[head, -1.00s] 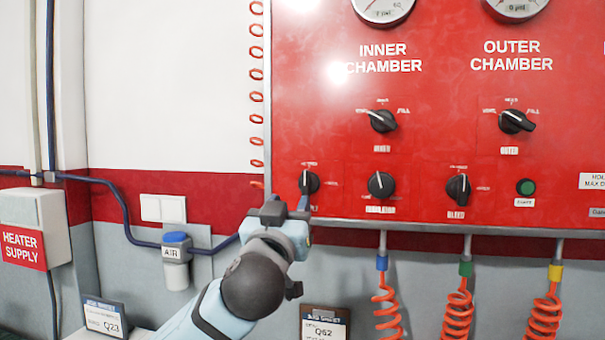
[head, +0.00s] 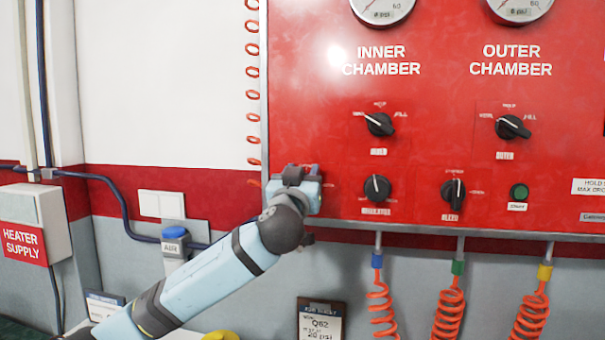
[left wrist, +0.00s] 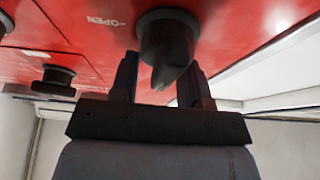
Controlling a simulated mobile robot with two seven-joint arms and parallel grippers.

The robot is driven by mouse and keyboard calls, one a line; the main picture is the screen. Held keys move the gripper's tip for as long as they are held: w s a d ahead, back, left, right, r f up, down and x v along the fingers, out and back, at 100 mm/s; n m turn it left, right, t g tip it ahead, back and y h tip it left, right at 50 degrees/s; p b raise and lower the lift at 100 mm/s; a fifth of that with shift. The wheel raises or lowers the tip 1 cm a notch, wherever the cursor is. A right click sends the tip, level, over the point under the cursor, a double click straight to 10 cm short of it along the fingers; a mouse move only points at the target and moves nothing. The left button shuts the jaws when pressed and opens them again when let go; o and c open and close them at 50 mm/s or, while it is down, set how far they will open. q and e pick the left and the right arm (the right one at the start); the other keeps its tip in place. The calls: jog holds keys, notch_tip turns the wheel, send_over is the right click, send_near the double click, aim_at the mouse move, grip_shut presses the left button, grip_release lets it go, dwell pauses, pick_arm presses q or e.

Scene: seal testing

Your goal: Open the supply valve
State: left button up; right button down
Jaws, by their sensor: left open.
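The supply valve is the black knob at the lower left of the red panel (head: 345,100). In the head view my left gripper (head: 303,176) hides it. In the left wrist view the black knob (left wrist: 168,48) is close up, with its ridge between the two fingers of my left gripper (left wrist: 162,72). The fingers are open, one on each side of the ridge; I cannot tell whether they touch it. The word OPEN is printed on the panel left of the knob. My right gripper is not in view.
The regulator knob (head: 376,188) is just right of my gripper, and the bleed knob (head: 453,194) farther right. The inner knob (head: 380,124) is above. Orange coiled hoses (head: 380,300) hang below the panel. The heater supply box (head: 25,225) is at far left.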

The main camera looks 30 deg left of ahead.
pick_arm(q)
jog(key=shift+c, duration=0.4)
jog(key=c, duration=0.6)
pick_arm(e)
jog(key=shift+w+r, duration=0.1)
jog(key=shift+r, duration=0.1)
pick_arm(q)
jog(key=shift+d, duration=0.1)
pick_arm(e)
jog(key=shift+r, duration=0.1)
